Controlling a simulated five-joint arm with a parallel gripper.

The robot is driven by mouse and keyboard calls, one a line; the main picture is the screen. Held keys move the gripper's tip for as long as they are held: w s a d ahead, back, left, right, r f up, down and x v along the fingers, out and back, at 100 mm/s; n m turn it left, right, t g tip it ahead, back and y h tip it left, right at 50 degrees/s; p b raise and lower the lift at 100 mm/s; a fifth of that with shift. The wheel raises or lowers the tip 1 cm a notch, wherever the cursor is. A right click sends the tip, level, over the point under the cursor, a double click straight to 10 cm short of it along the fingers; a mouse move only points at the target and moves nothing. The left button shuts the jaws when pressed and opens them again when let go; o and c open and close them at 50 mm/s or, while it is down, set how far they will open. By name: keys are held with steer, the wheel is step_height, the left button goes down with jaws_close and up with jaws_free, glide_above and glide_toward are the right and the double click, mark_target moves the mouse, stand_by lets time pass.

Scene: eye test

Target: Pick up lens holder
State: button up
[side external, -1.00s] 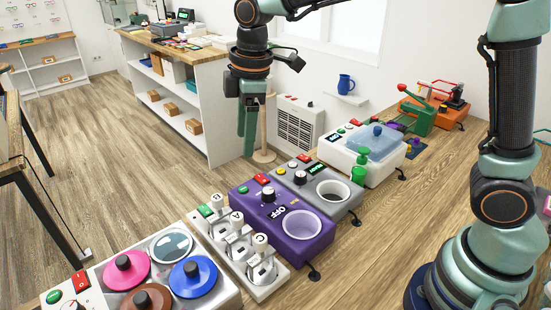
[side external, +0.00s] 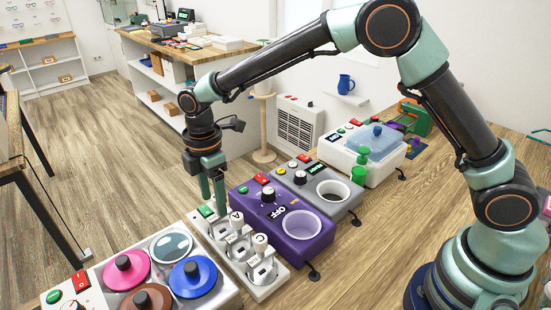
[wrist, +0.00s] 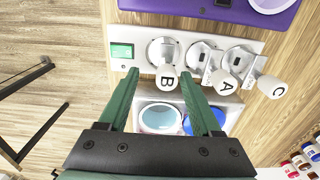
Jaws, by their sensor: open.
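A white unit (side external: 272,286) carries three white-knobbed handles, lettered B (wrist: 167,78), A (wrist: 223,82) and C (wrist: 271,87) in the wrist view. Nothing is labelled as the lens holder, so I cannot tell whether it is one of these. My gripper (side external: 213,208) is low over the left end of this unit, fingers pointing down. In the wrist view my gripper (wrist: 159,77) is open, with knob B showing between its fingertips. I cannot tell whether they touch it. In the side view the fingers largely hide handle B; handles A (side external: 237,220) and C (side external: 261,243) show.
A purple unit (side external: 318,247) stands close to the right of the white unit. A panel with pink (side external: 140,272), blue (side external: 207,280) and brown discs and a glass-topped round (side external: 171,245) lies front left. A grey unit and a white unit with a blue lid (side external: 377,140) stand farther back.

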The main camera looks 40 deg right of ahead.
steer(key=shift+s+d+f, duration=0.15)
steer(key=shift+s+f, duration=0.05)
steer(key=shift+f, duration=1.15)
steer(key=shift+s+d+f, duration=0.1)
steer(key=shift+s+f, duration=0.05)
steer(key=shift+f, duration=1.2)
jaws_close()
